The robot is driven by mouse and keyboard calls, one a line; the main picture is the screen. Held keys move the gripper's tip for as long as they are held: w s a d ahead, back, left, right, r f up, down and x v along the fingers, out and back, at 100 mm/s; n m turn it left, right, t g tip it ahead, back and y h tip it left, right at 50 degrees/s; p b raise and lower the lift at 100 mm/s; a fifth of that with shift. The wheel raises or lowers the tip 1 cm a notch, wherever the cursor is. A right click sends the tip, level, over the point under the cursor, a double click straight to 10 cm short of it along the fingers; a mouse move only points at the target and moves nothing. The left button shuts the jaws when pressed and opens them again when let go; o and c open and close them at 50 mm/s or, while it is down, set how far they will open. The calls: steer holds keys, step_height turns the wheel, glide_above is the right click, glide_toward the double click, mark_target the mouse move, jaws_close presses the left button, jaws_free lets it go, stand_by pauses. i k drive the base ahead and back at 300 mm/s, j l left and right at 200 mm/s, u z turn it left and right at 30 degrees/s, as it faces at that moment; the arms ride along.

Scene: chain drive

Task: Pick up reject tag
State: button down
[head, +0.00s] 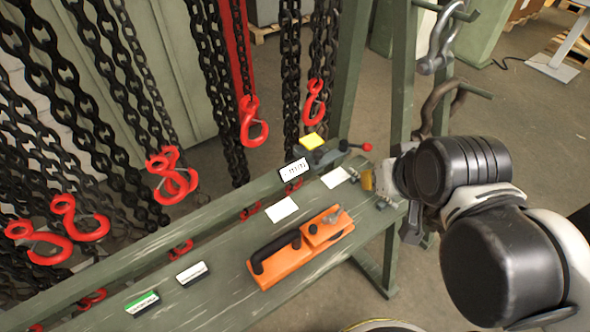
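Several small tags and cards lie on or by the green bench (225,300), and I cannot read which one is the reject tag. A green-and-white tag (142,303) and a white tag with a dark edge (191,273) lie at the near left. A white tag with black print (294,168) stands near the back rail, with a yellow tag (312,141) behind it. My gripper (388,200) is at the bench's right end, seen from the side and partly hidden by my arm. A small amber piece (367,180) shows beside its fingers; I cannot tell whether they touch it.
An orange tool with a black handle (300,247) lies mid-bench. Blank white cards (282,209) and (335,177) lie behind it. A small vise with a red-knobbed bar (340,150) stands at the back. Chains with red hooks (253,122) hang along the rack behind the bench.

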mark_target(194, 274)
steer(key=u, duration=1.75)
steer(key=j+z, duration=0.2)
steer(key=j, duration=0.5)
steer(key=j+z, duration=0.15)
steer(key=j, duration=0.5)
steer(key=j+z, duration=0.2)
steer(key=j, duration=0.5)
steer(key=j+z, duration=0.15)
steer(key=j, duration=0.55)
steer(key=k+j+z, duration=0.2)
steer(key=j, duration=0.45)
